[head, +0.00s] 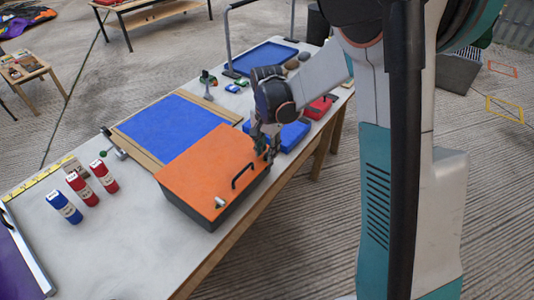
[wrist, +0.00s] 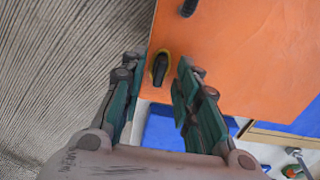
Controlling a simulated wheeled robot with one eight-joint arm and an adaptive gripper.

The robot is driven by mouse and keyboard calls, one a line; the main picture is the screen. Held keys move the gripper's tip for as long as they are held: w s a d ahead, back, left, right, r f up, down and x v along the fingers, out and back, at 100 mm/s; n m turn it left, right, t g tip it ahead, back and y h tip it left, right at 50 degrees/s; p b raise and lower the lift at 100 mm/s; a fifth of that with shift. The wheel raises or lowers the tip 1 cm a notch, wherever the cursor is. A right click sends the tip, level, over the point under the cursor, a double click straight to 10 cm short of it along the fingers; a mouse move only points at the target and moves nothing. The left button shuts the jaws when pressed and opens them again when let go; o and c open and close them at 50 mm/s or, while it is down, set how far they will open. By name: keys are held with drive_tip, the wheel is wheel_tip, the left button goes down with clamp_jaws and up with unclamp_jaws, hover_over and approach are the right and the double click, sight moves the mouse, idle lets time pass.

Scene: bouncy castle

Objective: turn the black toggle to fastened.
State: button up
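The black toggle (wrist: 160,69) sits on a yellow-green base near a corner of the orange panel. In the wrist view it points roughly up and down, slightly tilted. My gripper (wrist: 160,64) is open, with one finger on each side of the toggle. A gap shows on both sides, and I cannot tell how far above the panel the fingertips are. In the head view my gripper (head: 265,146) is at the far right corner of the orange-topped box (head: 205,165) and hides the toggle.
A black handle (head: 242,175) and a small pale fitting (head: 219,202) are on the orange top. A blue panel (head: 175,121) lies behind the box, and a blue case (head: 292,136) is beside my gripper.

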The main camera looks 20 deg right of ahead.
drive_tip(key=shift+f, duration=0.3)
clamp_jaws()
